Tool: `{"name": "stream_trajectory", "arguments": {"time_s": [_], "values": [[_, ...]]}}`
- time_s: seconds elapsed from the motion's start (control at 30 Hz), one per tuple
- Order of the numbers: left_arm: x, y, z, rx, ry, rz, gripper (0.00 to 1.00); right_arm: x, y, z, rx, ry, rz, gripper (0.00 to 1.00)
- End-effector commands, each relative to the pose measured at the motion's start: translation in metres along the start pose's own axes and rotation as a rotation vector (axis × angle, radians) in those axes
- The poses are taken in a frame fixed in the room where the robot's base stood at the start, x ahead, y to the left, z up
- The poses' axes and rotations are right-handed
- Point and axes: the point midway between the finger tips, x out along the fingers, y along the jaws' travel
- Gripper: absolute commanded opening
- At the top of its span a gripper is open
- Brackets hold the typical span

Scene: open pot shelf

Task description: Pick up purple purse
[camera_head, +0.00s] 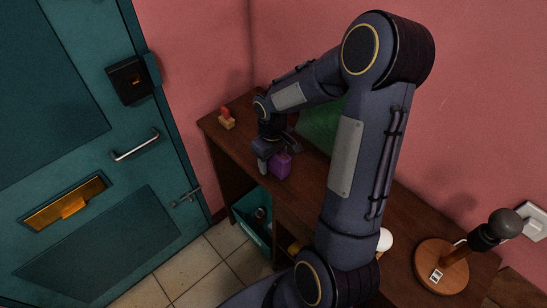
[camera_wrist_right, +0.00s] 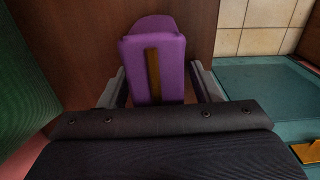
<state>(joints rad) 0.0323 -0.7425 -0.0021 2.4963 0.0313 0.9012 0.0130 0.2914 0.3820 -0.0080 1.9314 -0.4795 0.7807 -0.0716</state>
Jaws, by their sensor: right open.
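The purple purse (camera_head: 281,165) stands on the wooden shelf top near its front edge. In the right wrist view the purse (camera_wrist_right: 154,75) is upright, with a gold-brown strip down its middle. My right gripper (camera_head: 271,160) is at the purse. In the wrist view its open fingers (camera_wrist_right: 157,85) lie on either side of the purse, with a narrow gap showing at each side. My left gripper does not show.
The wooden shelf (camera_head: 235,140) bears a small orange and tan object (camera_head: 226,119), a green item (camera_head: 320,125) behind my arm, and a lamp with a round wooden base (camera_head: 440,267). A teal bin (camera_head: 255,222) is below. A teal door (camera_head: 90,150) is at left.

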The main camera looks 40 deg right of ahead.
Motion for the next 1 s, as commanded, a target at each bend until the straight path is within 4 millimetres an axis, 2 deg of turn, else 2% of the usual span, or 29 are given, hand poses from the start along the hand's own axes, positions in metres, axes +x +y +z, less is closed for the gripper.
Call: {"name": "stream_trajectory", "arguments": {"time_s": [0.1,0.4,0.5,0.77,0.87,1.0], "values": [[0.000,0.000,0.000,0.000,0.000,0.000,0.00,0.000,0.000,0.000,0.000,0.000,0.000,0.56],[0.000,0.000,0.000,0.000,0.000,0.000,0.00,-0.001,0.000,0.000,0.000,0.000,0.000,0.16],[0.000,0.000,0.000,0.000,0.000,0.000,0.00,-0.001,0.000,0.000,0.000,0.001,0.000,0.06],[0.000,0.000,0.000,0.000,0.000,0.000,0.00,-0.003,0.000,0.000,0.000,0.001,0.001,0.06],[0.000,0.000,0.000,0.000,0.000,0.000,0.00,-0.009,0.001,-0.001,0.000,0.002,0.002,0.06],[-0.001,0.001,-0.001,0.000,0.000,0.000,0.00,-0.026,0.000,-0.001,0.002,0.006,0.002,0.06]]}}
